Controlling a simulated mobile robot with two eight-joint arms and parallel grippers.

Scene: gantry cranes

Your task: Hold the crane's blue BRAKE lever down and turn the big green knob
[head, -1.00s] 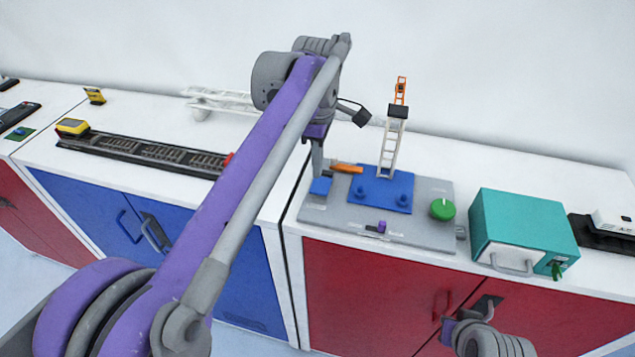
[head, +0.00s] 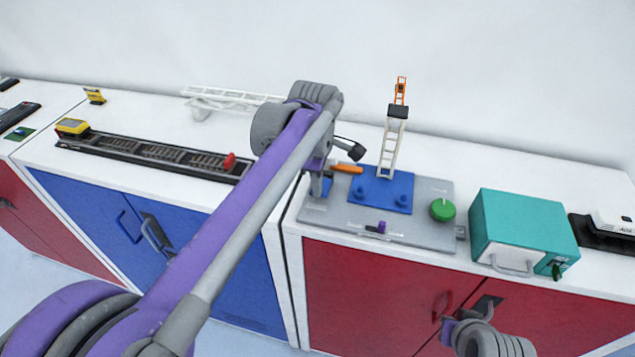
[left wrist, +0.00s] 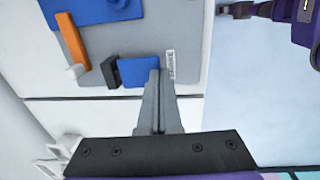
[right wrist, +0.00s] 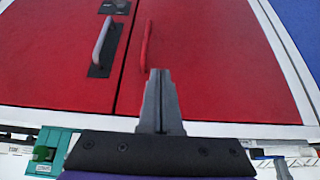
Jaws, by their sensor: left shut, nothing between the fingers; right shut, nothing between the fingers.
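The blue BRAKE lever (head: 327,187) is at the left end of the crane's grey base plate (head: 420,236), partly hidden behind my left gripper. My left gripper (head: 316,192) is shut and empty, pointing down at the lever. In the left wrist view its fingertips (left wrist: 157,76) overlap the edge of the lever's blue pad (left wrist: 135,71) on the label side. I cannot tell whether they touch it or how far down it is. The big green knob (head: 442,210) stands at the plate's right, with nothing on it. My right gripper (head: 447,328) is shut and empty, low before the red cabinet.
A blue block (head: 382,190) carries the crane tower (head: 392,145). An orange handle (head: 347,168) is behind the lever, and a purple slider (head: 381,227) is at the front. A teal box (head: 522,228) stands right of the knob. Red doors (right wrist: 215,60) face my right gripper.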

